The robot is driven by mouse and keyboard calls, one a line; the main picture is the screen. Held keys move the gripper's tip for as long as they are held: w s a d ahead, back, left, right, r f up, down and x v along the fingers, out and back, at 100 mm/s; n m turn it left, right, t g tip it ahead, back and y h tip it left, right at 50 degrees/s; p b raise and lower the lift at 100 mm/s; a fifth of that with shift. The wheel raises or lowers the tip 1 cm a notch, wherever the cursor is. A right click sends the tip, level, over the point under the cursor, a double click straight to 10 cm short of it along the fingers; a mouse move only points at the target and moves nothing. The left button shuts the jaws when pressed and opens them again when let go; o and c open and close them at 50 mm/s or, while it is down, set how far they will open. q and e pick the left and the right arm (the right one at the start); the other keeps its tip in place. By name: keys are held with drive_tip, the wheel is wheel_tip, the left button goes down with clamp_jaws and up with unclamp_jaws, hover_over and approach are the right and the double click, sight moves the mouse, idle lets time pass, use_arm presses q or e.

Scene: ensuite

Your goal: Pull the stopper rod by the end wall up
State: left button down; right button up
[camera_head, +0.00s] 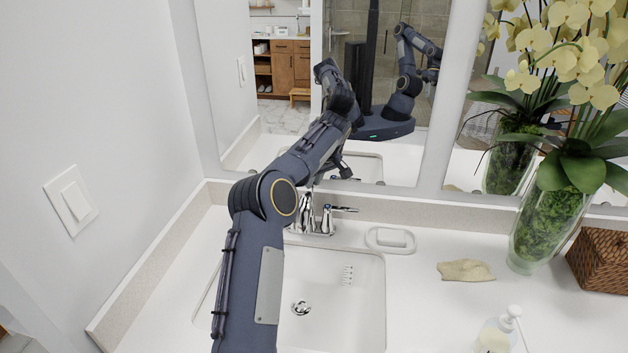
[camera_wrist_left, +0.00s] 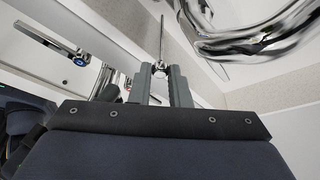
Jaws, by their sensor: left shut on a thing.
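The stopper rod (camera_wrist_left: 162,38) is a thin chrome rod with a small round knob. In the left wrist view its knob sits between the fingertips of my left gripper (camera_wrist_left: 160,75), which is shut on it. In the head view my left arm reaches over the sink to the faucet (camera_head: 312,216) at the back wall. The rod cannot be made out there. The chrome faucet is close beside the gripper in the wrist view (camera_wrist_left: 262,32), with one handle marked blue at the left. The sink drain (camera_head: 301,308) shows below. My right gripper is not clearly in view.
The white sink basin (camera_head: 355,315) lies below the arm. A soap dish (camera_head: 391,240), a beige cloth (camera_head: 465,271), a soap pump (camera_head: 497,332), a flower vase (camera_head: 545,230) and a wicker box (camera_head: 602,262) stand to the right. A mirror (camera_head: 300,30) is close behind the faucet.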

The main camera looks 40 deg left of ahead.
use_arm(q)
drive_tip(key=shift+r, duration=0.25)
drive_tip(key=c, duration=1.4)
unclamp_jaws()
drive_tip(key=shift+r, duration=0.1)
drive_tip(key=shift+o, duration=0.2)
drive_tip(key=v, duration=0.7)
drive_tip(key=shift+d+r+b, duration=0.2)
drive_tip(key=shift+r+b, duration=0.1)
